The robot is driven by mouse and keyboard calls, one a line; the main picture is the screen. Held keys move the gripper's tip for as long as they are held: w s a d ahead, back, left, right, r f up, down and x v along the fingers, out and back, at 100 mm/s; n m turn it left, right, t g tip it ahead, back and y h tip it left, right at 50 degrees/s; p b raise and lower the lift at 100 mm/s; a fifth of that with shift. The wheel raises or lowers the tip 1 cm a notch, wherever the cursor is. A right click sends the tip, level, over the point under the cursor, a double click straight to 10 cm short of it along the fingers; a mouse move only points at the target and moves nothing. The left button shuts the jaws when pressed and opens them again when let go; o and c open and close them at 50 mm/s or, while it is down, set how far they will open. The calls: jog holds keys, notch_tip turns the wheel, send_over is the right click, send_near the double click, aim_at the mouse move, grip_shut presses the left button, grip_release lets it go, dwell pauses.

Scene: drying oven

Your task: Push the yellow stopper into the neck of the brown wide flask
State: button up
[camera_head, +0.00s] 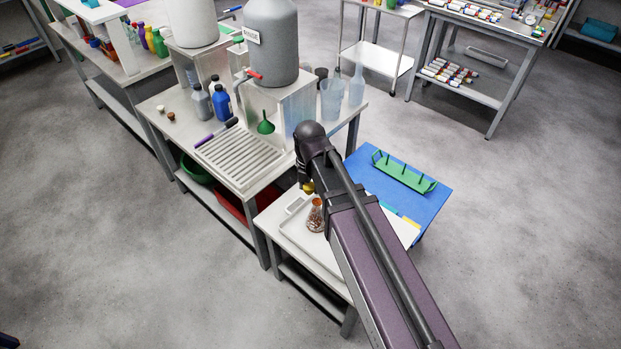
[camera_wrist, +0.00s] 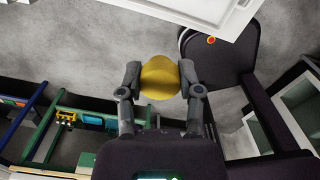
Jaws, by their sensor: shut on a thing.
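The brown flask (camera_head: 316,217) stands on the light tray (camera_head: 290,236) on the near table in the head view, to the left of my arm. The yellow stopper (camera_head: 309,187) is above the flask, slightly left of its neck; I cannot tell the exact gap. In the wrist view my gripper (camera_wrist: 160,80) is shut on the stopper (camera_wrist: 160,70), with one finger on each side of it. In the head view my arm hides most of my gripper. The flask is not recognisable in the wrist view.
A blue mat (camera_head: 412,209) with a green rack (camera_head: 404,172) lies to the right of my arm. Behind stands a bench with a ribbed draining board (camera_head: 238,157), a green funnel (camera_head: 265,124), several bottles and a large grey tank (camera_head: 271,45) on a stand.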

jog(key=shift+w+a, duration=0.1)
jog(key=shift+a, duration=0.2)
jog(key=w+d+f+b, duration=0.2)
jog(key=w+f+b, duration=0.6)
jog(key=w+b, duration=0.1)
jog(key=shift+d+f, duration=0.3)
jog(key=shift+f, duration=0.1)
jog(key=shift+f, duration=0.25)
dwell(0.3)
notch_tip(320, 180, down, 6)
jog(key=b, duration=0.6)
jog(key=shift+f+b, duration=0.9)
jog(key=shift+b, duration=0.2)
dwell(2.7)
